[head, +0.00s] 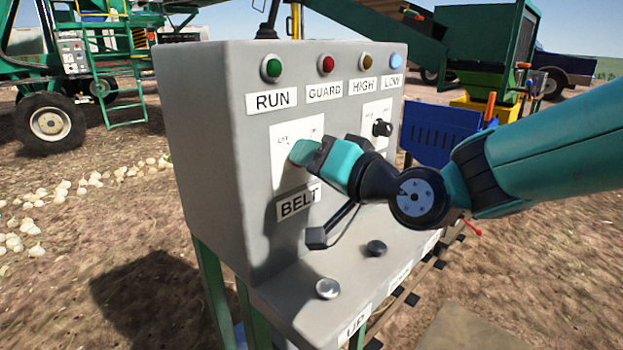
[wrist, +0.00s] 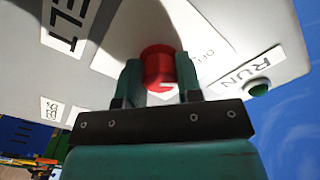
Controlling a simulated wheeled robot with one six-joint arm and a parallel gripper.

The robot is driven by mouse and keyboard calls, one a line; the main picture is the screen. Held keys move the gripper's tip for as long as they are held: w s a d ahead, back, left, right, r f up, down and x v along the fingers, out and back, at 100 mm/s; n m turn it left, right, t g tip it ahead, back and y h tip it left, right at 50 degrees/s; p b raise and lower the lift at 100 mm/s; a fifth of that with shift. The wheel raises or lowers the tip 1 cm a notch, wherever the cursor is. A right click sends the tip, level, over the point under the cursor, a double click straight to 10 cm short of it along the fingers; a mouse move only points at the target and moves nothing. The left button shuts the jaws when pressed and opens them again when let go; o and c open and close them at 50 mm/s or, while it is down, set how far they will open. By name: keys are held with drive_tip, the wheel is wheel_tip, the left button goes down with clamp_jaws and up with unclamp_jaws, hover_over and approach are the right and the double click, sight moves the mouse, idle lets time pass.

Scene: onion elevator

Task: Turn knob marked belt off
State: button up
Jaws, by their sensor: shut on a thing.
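The grey control box (head: 200,150) stands in the middle of the head view, with a BELT label (head: 298,202) below a white plate (head: 284,138). My gripper (head: 312,152) reaches in from the right to that plate, and its fingers cover the belt knob in the head view. In the wrist view the belt knob (wrist: 158,66) is red and round. The fingers of my gripper (wrist: 160,80) are shut on it, one on each side. A small OFF mark shows on the plate in the wrist view. The direction of the knob's pointer is not clear.
Green, red, amber and blue lamps line the box's top above RUN, GUARD, HIGH and LOW labels. A second, black knob (head: 382,128) sits to the right. Two push buttons (head: 328,288) (head: 376,248) are on the lower ledge. Onions (head: 25,235) lie on the ground at left.

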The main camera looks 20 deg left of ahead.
drive_tip(key=shift+f+n+b, duration=0.15)
drive_tip(key=shift+n+b, duration=0.95)
drive_tip(key=o, duration=0.9)
drive_tip(key=shift+o, duration=0.2)
drive_tip(key=b+v, duration=0.3)
drive_tip(key=v, duration=1.4)
drive_tip(key=shift+d, duration=0.2)
